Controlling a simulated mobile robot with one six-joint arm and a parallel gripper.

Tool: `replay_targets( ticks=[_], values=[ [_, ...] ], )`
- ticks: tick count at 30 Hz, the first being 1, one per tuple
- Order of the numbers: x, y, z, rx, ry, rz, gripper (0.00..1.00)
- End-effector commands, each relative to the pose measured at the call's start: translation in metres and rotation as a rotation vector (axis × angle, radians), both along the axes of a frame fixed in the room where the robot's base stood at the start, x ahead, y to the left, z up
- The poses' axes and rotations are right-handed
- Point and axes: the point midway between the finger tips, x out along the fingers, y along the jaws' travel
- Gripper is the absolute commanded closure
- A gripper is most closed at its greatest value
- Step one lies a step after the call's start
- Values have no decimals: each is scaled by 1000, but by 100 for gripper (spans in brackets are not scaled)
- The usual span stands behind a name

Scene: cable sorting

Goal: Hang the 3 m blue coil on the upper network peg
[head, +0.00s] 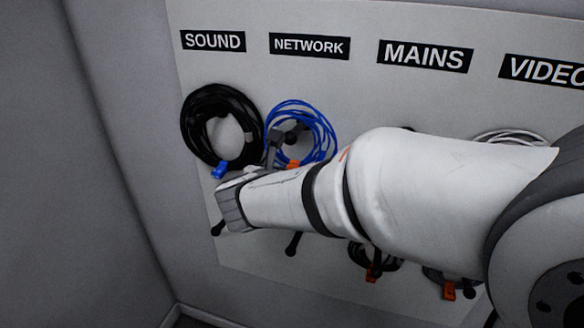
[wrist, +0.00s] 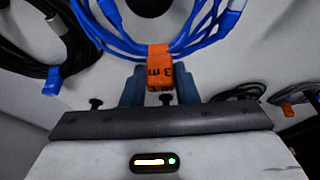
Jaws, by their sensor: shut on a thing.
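The blue coil (head: 318,118) hangs below the NETWORK label, against or just in front of the board. My gripper (wrist: 159,88) is shut on its orange tag (wrist: 159,62), marked "3 m", at the bottom of the coil. The tag also shows in the head view (head: 293,164), beside my gripper. The dark round end of the upper network peg (wrist: 150,4) shows inside the loop in the wrist view. I cannot tell whether the coil's weight rests on that peg. My wrist and forearm cover part of the board below.
A black coil (head: 188,130) with a blue tag hangs under SOUND, close to the left. Bare lower pegs (head: 293,243) stick out below. A white coil (head: 512,136) and dark coils (head: 372,262) hang to the right. A grey wall stands at the left.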

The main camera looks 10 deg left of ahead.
Motion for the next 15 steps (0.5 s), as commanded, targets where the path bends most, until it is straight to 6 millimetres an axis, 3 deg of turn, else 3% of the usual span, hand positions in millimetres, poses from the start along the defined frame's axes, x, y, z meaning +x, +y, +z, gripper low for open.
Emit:
replay_targets(
  ticks=[15],
  values=[
    [36, -5, -5, -1, 1, -1, 98]
  ],
)
